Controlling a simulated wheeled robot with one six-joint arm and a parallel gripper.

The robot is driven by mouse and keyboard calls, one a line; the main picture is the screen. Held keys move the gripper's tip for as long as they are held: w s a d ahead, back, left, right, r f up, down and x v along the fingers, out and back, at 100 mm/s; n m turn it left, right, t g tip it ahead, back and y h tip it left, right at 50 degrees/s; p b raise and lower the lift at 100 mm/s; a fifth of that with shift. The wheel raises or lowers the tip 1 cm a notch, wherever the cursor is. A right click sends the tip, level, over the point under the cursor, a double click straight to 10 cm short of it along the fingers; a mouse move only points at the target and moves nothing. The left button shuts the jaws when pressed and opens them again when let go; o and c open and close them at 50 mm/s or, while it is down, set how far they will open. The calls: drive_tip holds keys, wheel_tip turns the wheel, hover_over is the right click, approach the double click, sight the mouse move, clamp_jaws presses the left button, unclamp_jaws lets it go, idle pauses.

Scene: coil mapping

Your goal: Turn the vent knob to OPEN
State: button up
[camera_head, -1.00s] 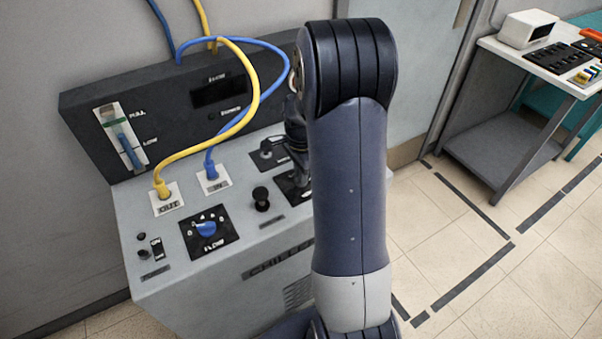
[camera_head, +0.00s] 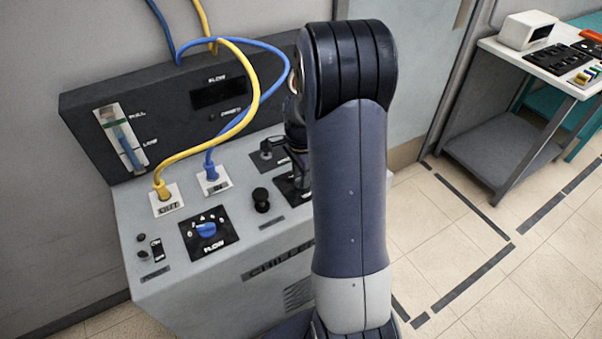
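The grey chiller box (camera_head: 215,255) stands left of my arm. On its top, near the back right, is a black plate (camera_head: 262,166) with a dark handle on it, and a second black plate (camera_head: 284,188) lies nearer, partly covered by my arm. Their labels are too small to read, so I cannot tell which carries the vent knob or how it is set. My gripper (camera_head: 296,168) is dark and mostly hidden behind my arm, low over the plates. I cannot see its fingertips clearly, or whether they touch a knob.
A blue flow knob (camera_head: 206,229) and a black round knob (camera_head: 261,199) are on the box top. A yellow hose (camera_head: 240,110) and a blue hose (camera_head: 280,62) arch close to my arm. A level gauge (camera_head: 122,138) is on the back panel. A cart (camera_head: 520,150) stands right.

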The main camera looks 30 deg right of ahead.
drive_tip(key=shift+r, duration=0.1)
wheel_tip(320, 180, up, 11)
drive_tip(key=shift+f, duration=0.2)
idle(0.4)
wheel_tip(320, 180, down, 11)
drive_tip(key=shift+r, duration=0.15)
idle(0.5)
